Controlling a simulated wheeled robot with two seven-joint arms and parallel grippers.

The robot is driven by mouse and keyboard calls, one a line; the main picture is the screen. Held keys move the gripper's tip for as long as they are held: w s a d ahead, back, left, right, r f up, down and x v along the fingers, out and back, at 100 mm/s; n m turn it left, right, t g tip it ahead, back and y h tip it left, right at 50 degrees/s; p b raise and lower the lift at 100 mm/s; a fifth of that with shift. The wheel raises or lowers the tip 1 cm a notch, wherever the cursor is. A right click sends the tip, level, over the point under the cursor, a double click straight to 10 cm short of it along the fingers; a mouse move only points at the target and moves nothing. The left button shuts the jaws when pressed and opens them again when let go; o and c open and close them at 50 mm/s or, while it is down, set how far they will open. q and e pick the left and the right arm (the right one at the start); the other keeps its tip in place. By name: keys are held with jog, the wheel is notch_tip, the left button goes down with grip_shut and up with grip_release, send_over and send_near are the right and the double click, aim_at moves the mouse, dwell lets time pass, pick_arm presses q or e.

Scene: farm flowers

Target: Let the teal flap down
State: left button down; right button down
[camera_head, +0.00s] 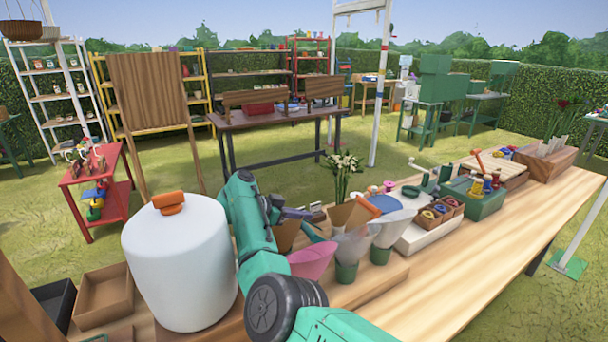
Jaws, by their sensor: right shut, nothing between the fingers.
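No teal flap can be made out for certain. A small blue-teal piece (314,232) shows beside the paper cones on the long wooden table (480,245); I cannot tell whether it is the flap. My right arm comes in from the bottom and rises behind the white canister's right side. My right gripper (297,213) is small and partly hidden by its own arm. It is shut and empty, close to the blue-teal piece; whether they touch cannot be told. My left gripper is out of view.
A white canister (180,265) with an orange handle stands left of my arm. Pink (312,261) and clear flower cones, a white-flowered bunch (344,172) and a green box (474,199) crowd the table. Its right front is clear. Green cabinets (436,88) stand far back.

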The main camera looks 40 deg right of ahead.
notch_tip(320, 180, up, 17)
jog(key=shift+s+d+f+b, duration=0.15)
jog(key=shift+d+b, duration=0.1)
jog(key=shift+b, duration=0.1)
